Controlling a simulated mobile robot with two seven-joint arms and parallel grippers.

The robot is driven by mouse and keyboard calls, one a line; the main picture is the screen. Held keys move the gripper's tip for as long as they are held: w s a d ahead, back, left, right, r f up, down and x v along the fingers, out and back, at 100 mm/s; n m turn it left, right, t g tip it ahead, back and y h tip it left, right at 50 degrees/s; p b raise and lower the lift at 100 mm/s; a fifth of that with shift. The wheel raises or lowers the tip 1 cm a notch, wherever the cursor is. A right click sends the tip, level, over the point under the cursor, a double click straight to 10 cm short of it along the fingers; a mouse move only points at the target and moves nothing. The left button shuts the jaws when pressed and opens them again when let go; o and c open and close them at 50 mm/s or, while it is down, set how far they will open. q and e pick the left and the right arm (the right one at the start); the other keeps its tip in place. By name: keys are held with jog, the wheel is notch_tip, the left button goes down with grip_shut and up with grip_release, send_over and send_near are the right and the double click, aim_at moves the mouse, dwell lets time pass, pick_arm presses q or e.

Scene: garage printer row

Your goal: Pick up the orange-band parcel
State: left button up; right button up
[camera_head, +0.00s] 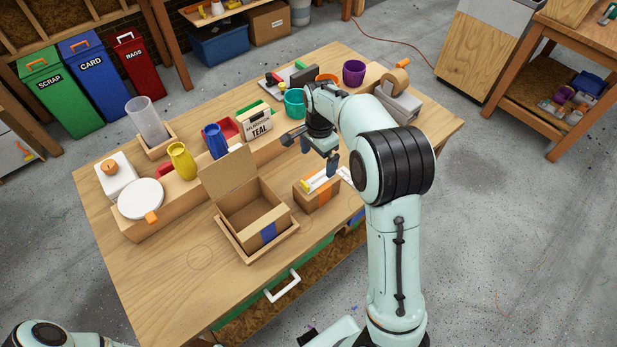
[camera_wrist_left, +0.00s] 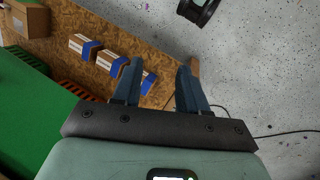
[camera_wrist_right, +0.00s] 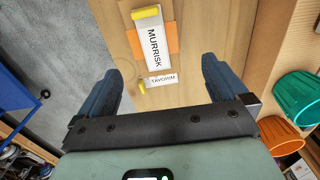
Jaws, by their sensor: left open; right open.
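The orange-band parcel (camera_head: 312,202) is a small brown box near the table's front edge, right of the open carton. In the right wrist view its top (camera_wrist_right: 154,36) carries a white label reading MURRISK, an orange band and a yellow piece. My right gripper (camera_head: 311,152) is open and empty above and behind it; in the right wrist view the parcel lies beyond the gap between the fingers (camera_wrist_right: 161,82), apart from them. My left gripper (camera_wrist_left: 158,75) is open and empty, seen only in its wrist view, above a lower shelf holding blue-banded parcels (camera_wrist_left: 115,66).
An open carton (camera_head: 243,213) with a blue band sits in a wooden tray left of the parcel. A TAVORM card (camera_wrist_right: 163,79) lies by the parcel. A teal cup (camera_head: 294,103), a TEAL box (camera_head: 255,124) and a blue vase (camera_head: 215,141) stand behind. The front-left tabletop is clear.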

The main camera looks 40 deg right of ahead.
aim_at(317, 181)
jog(key=f, duration=0.6)
jog(key=shift+s+f, duration=0.25)
jog(key=shift+s, duration=0.15)
jog(key=shift+w+a+f, duration=0.1)
jog(key=shift+w+f, duration=0.05)
jog(key=shift+f, duration=0.4)
jog(key=f, duration=0.4)
jog(key=shift+s+a+f+b, duration=0.15)
jog(key=shift+s+a+b, duration=0.1)
jog(key=shift+s+b, duration=0.1)
jog(key=shift+w+f, duration=0.15)
jog(key=shift+f, duration=0.3)
jog(key=shift+r, duration=0.1)
jog(key=c, duration=1.2)
jog(key=shift+o, duration=0.2)
